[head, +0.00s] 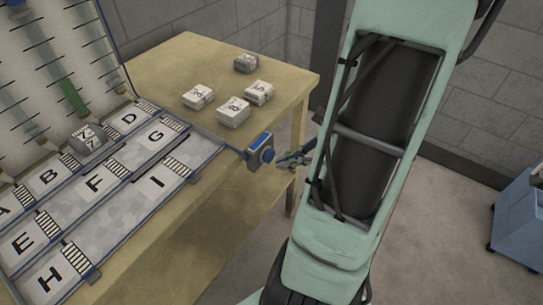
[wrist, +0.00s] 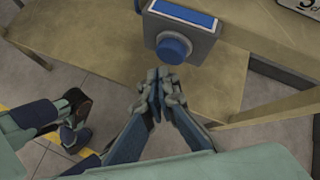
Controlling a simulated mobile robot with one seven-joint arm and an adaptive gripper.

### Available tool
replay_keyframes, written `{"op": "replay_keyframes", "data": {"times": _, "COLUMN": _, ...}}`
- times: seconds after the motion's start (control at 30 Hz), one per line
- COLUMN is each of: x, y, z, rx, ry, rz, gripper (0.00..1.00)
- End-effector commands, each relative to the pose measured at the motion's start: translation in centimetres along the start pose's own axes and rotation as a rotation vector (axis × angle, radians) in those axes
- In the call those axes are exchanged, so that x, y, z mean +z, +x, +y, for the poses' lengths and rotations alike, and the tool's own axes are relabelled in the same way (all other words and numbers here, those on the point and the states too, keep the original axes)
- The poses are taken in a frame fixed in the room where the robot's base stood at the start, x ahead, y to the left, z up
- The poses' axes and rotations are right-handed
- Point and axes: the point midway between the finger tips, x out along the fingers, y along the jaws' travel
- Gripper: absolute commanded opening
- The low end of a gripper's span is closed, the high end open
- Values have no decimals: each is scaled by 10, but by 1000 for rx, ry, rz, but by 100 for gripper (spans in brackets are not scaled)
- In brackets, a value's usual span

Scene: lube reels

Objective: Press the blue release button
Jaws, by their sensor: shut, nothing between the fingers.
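The blue release button (wrist: 173,50) is a round knob on the front of a small grey box (wrist: 203,42) with a blue top plate. In the head view the button (head: 267,155) faces right, and its box (head: 256,150) sits at the table's edge beside the lettered board. My gripper (wrist: 157,78) is shut and empty, with its fingertips just below the button in the wrist view. In the head view my gripper (head: 281,161) is just right of the button. A small gap seems to lie between them, but I cannot tell for certain whether they touch.
The wooden table (head: 165,60) holds several numbered blocks (head: 233,112) at the back. The lettered tray (head: 95,205) fills the left, with one numbered block (head: 87,137) on it. A blue cart (head: 518,215) stands on the floor at the far right.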

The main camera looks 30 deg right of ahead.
Motion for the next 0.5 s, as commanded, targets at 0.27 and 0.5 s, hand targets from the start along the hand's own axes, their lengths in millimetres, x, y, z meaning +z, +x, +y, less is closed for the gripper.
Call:
{"op": "replay_keyframes", "data": {"times": 0.27, "x": 3, "y": 4, "z": -3, "rx": 1, "ry": -2, "rz": -1, "gripper": 0}}
{"op": "replay_keyframes", "data": {"times": 0.5, "x": 4, "y": 6, "z": -4, "rx": 0, "ry": -1, "rz": 0, "gripper": 0}}
